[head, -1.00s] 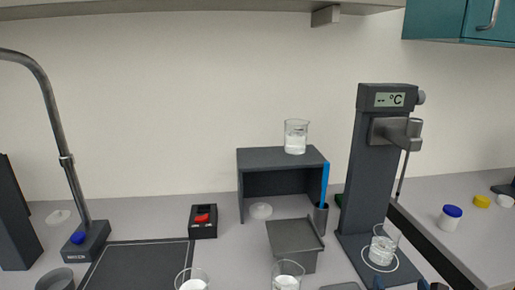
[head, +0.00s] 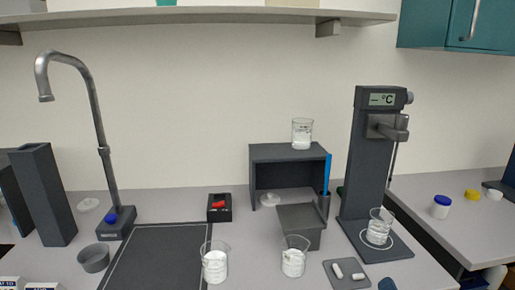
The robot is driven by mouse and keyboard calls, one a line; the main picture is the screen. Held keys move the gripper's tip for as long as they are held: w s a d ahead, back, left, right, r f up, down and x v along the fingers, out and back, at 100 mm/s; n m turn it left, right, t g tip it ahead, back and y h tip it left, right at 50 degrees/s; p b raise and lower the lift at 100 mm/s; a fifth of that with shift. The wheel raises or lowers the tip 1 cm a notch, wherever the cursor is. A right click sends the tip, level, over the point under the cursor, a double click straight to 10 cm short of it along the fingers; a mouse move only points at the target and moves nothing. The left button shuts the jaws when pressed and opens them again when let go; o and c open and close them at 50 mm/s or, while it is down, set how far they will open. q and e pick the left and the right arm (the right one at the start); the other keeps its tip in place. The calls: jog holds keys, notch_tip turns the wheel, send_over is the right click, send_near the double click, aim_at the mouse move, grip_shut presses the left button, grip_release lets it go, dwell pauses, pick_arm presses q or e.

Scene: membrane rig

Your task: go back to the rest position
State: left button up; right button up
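Neither gripper can be made out in the head view. No part of my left arm can be made out. Two glass beakers with white contents, a left one (head: 215,266) and a right one (head: 293,262), stand at the front of the bench (head: 240,240). Another beaker (head: 302,134) stands on the dark shelf box (head: 262,153). A further beaker (head: 379,229) sits on the base of the stand with the °C display (head: 364,150).
A tall faucet (head: 100,150), a dark column (head: 45,195) and a grey cup (head: 94,258) stand at left. A dark mat (head: 155,260), red-switch box (head: 220,207), grey bin (head: 302,218) and small tray (head: 346,281) lie mid-bench. A blue-capped jar (head: 441,206) stands on the right counter.

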jog(key=s+a+f+m+g+y, duration=0.1)
jog(key=s+a+f+m+g, duration=0.1)
jog(key=s+f+m, duration=0.6)
jog(key=s+a+f+m+g+y, duration=0.1)
jog(key=s+a+f+m+g, duration=0.2)
jog(key=s+f+m, duration=0.6)
jog(key=s+a+m, duration=0.1)
jog(key=m, duration=0.7)
jog(key=shift+s+a+y, duration=0.15)
jog(key=shift+a+y, duration=0.1)
jog(key=shift+y, duration=0.15)
